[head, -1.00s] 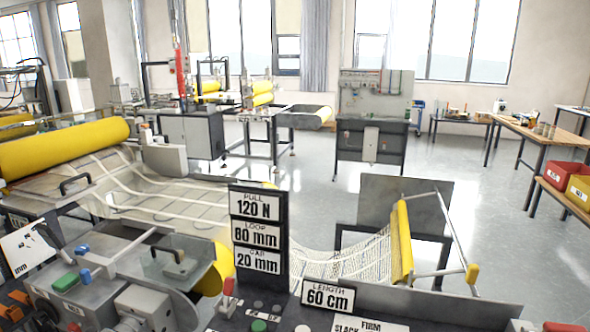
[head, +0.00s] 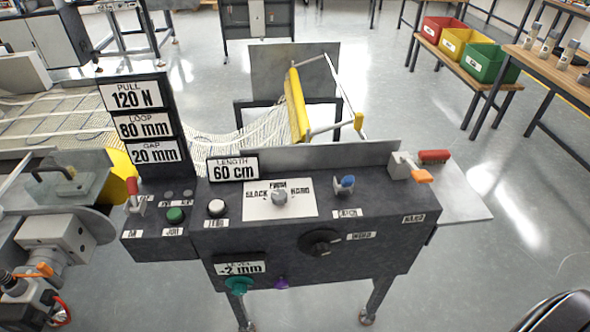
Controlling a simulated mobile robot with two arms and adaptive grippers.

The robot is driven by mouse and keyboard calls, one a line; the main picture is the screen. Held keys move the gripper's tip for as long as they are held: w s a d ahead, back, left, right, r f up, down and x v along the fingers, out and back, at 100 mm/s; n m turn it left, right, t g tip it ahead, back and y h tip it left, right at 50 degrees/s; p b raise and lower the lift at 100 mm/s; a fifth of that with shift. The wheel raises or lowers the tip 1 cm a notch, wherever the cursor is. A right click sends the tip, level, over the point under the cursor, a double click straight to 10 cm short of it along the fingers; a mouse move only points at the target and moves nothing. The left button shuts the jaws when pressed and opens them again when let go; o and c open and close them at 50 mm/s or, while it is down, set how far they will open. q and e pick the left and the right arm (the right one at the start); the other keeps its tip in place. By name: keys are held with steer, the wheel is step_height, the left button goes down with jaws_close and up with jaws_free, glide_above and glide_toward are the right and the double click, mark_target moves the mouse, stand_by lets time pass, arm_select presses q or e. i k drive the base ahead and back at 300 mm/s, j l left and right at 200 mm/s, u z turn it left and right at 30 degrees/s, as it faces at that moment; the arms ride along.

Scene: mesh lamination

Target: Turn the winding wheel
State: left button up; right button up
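A round black handwheel (head: 320,243) sits on the sloping front of the dark control console (head: 385,262), in the middle of the head view. A small white label to its right appears to read "WIND", though the print is small. Nothing touches the wheel. A yellow roller (head: 297,104) stands behind the console, with pale mesh (head: 225,143) hanging in a loop to its left. I make out neither of my grippers in this view.
Signs read 120 N, 80 mm, 20 mm, 60 cm and -2 mm. Open floor lies at right.

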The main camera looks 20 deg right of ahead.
mark_target(320, 245)
steer(key=z, duration=0.9)
